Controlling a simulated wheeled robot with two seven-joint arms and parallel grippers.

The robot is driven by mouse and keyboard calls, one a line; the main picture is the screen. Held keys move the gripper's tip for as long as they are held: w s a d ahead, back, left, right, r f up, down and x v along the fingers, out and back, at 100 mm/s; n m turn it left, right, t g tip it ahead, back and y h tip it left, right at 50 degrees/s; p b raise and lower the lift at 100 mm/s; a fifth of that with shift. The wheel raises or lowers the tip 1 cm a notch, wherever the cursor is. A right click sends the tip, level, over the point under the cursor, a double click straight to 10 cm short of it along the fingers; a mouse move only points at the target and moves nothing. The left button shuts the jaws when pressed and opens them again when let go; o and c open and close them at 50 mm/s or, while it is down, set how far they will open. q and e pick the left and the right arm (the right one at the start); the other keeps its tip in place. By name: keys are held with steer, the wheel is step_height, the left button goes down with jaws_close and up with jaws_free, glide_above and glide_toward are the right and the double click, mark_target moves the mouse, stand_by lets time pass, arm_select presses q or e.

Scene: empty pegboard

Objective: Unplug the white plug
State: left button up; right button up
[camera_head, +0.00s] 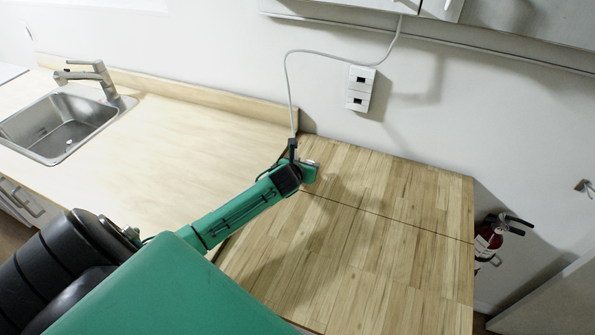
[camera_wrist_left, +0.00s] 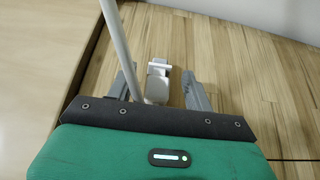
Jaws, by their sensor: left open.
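A white plug (camera_wrist_left: 158,78) shows in the left wrist view between the two fingers of my left gripper (camera_wrist_left: 161,90). The fingers are open, with a gap visible on either side of the plug. I cannot tell whether the plug rests on the wooden top or hangs just above it. In the head view my left gripper (camera_head: 311,172) is over the wooden counter near its back left corner and hides most of the plug. The white cord (camera_head: 288,85) runs down to the gripper. The white wall outlet (camera_head: 360,88) shows dark sockets and no plug in them. My right gripper is out of view.
The wooden counter (camera_head: 400,215) is otherwise bare. A lighter counter (camera_head: 170,140) with a steel sink (camera_head: 62,125) and faucet lies left. A cabinet (camera_head: 480,25) overhangs the wall. A fire extinguisher (camera_head: 488,242) stands right of the counter.

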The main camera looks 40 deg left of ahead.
arm_select(q)
steer(key=b+v, duration=0.2)
steer(key=v, duration=0.9)
steer(key=shift+f, duration=0.1)
steer(key=shift+v, duration=0.75)
